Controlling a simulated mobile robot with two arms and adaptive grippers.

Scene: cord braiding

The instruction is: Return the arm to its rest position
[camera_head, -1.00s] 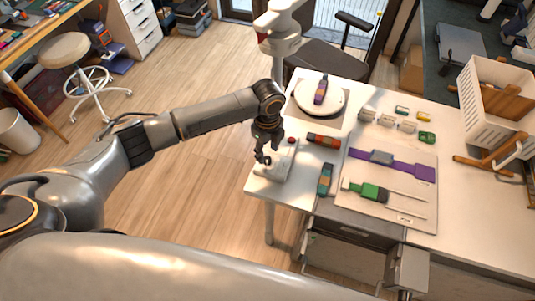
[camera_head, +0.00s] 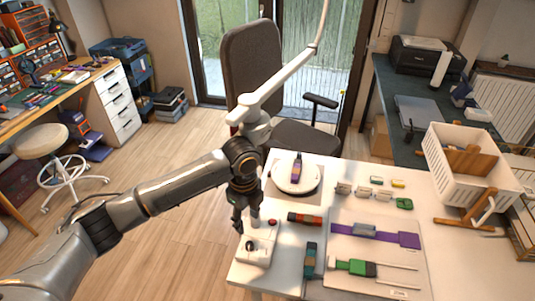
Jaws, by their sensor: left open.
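My left arm reaches in from the lower left, and its left gripper (camera_head: 241,222) points down beside a small white device (camera_head: 257,246) at the table's near left corner. The gripper is open and nothing shows between its fingers. I cannot tell if its tips touch the device. My right gripper is not in view. The white table (camera_head: 410,181) holds a round white plate (camera_head: 313,181) with a dark purple-and-orange object (camera_head: 297,167) on it.
Several small coloured blocks, a purple strap (camera_head: 409,239) and a green piece (camera_head: 362,268) lie on the table. A white crate (camera_head: 460,176) stands at the right, beside a wooden stand (camera_head: 470,222). Open floor lies left.

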